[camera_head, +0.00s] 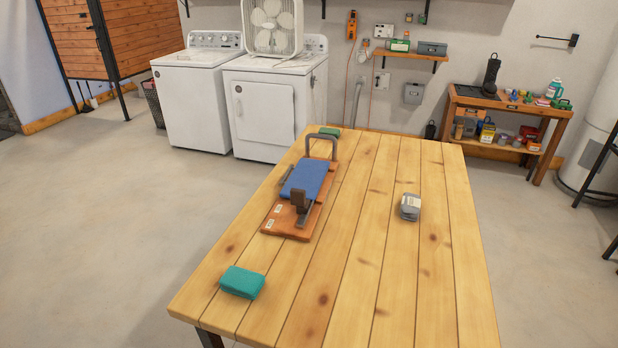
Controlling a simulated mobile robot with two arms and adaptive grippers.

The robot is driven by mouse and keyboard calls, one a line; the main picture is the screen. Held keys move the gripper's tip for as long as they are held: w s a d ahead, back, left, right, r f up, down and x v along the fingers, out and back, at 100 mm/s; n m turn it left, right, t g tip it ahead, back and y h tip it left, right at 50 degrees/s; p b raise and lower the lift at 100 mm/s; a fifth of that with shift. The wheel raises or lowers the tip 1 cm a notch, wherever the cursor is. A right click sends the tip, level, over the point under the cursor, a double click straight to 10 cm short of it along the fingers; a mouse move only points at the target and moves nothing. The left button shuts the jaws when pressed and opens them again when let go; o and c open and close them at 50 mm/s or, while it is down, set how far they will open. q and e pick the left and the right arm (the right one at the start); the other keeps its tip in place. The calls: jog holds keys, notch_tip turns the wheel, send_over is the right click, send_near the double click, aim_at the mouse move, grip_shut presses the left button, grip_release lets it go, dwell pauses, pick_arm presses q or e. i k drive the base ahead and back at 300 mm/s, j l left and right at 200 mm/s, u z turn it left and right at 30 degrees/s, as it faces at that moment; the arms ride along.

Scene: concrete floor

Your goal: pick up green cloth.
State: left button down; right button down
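A teal-green folded cloth (242,282) lies on the wooden table (350,265), near its front left corner. A second, smaller green item (329,131) lies at the table's far left end, partly behind a grey metal handle; I cannot tell whether it is also a cloth. Nothing touches the teal cloth. Neither of my grippers is in view.
A wooden board (290,222) with a blue pad (305,178) and an upright grey handle (322,138) sits along the table's left side. A small grey object (410,207) stands right of centre. The table's front and right are clear. Washers (198,95) stand behind.

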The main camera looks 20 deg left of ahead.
aim_at(335, 133)
jog(key=j, duration=0.5)
jog(key=k+j, duration=0.1)
jog(key=j, duration=0.4)
jog(key=j+z, duration=0.1)
jog(key=j, duration=1.05)
jog(key=k+j+z, duration=0.1)
jog(key=j, duration=1.1)
jog(key=i+j, duration=0.15)
jog(key=j, duration=0.15)
jog(key=i+j, duration=0.2)
jog(key=j, duration=0.15)
jog(key=i+j+z, duration=0.1)
jog(key=j, duration=0.2)
jog(key=i+j, duration=0.2)
jog(key=j, duration=0.15)
